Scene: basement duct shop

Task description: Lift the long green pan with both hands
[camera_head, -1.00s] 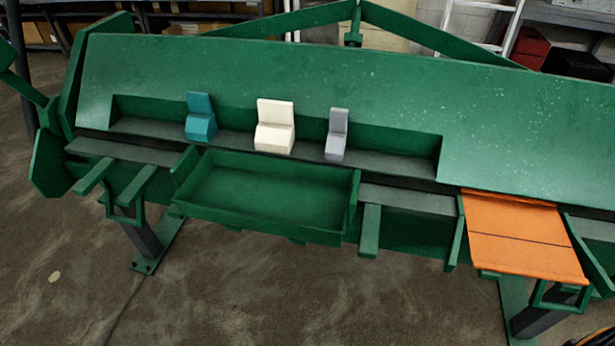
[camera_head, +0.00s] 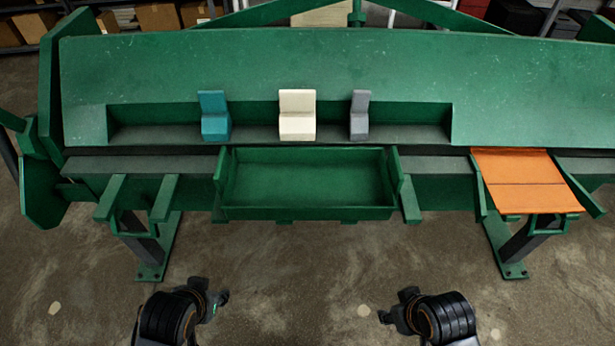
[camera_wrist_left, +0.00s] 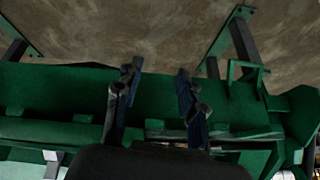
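The long green pan (camera_head: 308,212) is a shallow, open tray at the front middle of the green machine in the head view. It looks empty, with an upright end plate at each side. My left gripper (camera_head: 214,304) is at the lower left, apart from the pan and nearer to me. In the left wrist view my left gripper's two dark fingers (camera_wrist_left: 156,84) stand apart with nothing seen between them. My right gripper (camera_head: 393,307) is at the lower right, also apart from the pan. Its fingers are too small and dark to read.
Teal (camera_head: 215,117), cream (camera_head: 297,116) and grey (camera_head: 359,117) blocks stand on the machine's ledge behind the pan. An orange panel (camera_head: 524,182) is at the right. Green arms and legs (camera_head: 150,245) stick out at the left. The floor (camera_head: 300,270) before the pan is clear.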

